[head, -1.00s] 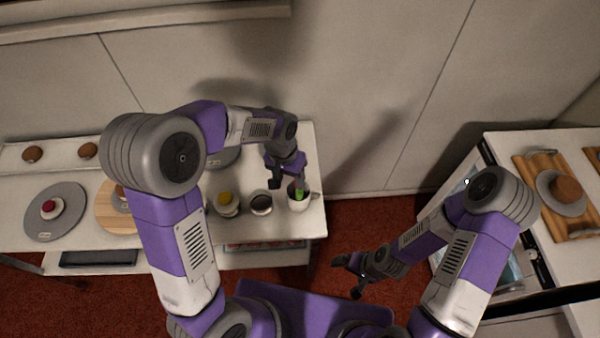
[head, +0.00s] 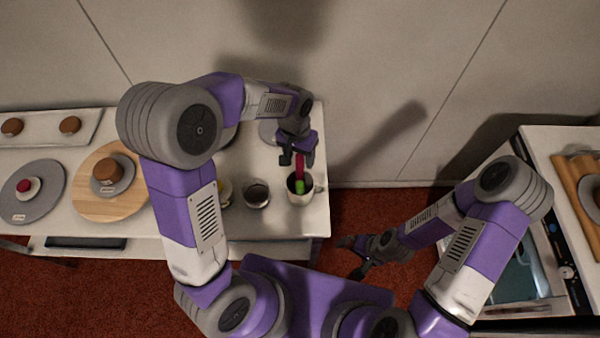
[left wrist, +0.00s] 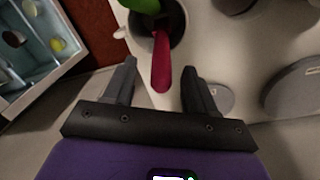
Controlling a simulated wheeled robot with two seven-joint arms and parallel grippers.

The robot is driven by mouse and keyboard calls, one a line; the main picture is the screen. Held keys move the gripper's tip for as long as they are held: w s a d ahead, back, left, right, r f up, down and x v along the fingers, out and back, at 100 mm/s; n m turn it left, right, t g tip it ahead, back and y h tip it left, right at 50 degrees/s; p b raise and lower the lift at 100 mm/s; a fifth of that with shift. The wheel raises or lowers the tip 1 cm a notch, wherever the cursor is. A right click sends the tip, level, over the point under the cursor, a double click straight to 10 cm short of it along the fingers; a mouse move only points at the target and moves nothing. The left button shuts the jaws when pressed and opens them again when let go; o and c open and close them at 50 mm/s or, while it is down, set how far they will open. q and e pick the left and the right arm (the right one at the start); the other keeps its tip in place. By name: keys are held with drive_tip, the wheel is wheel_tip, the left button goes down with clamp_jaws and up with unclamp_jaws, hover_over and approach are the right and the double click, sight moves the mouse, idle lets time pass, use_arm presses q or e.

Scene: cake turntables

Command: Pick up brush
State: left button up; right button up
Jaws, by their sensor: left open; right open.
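A brush with a magenta-red handle (head: 300,168) stands tilted in a white mug (head: 304,198) at the table's right end. A green part (head: 299,187) shows at the mug; I cannot tell whether it belongs to the brush. My left gripper (head: 299,157) is open above the mug, at the handle's upper end. In the left wrist view, the handle (left wrist: 161,65) lies between the two open fingers (left wrist: 158,72) in the picture; contact is not visible. The mug's dark inside (left wrist: 177,30) shows behind it. My right gripper (head: 350,257) is open and empty over the floor.
A dark-filled cup (head: 256,195) stands left of the mug, with a yellow-topped item (head: 224,190) beyond it, partly hidden by my arm. A wooden turntable (head: 90,208) and grey turntable (head: 20,205) are further left. A glass-fronted unit (head: 515,265) stands at right.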

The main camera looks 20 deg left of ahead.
sight(301, 164)
use_arm(q)
wheel_tip(301, 164, down, 5)
drive_tip(key=shift+w+d+r+b, duration=0.1)
drive_tip(key=shift+w+d+b, duration=0.05)
drive_tip(key=shift+b, duration=0.25)
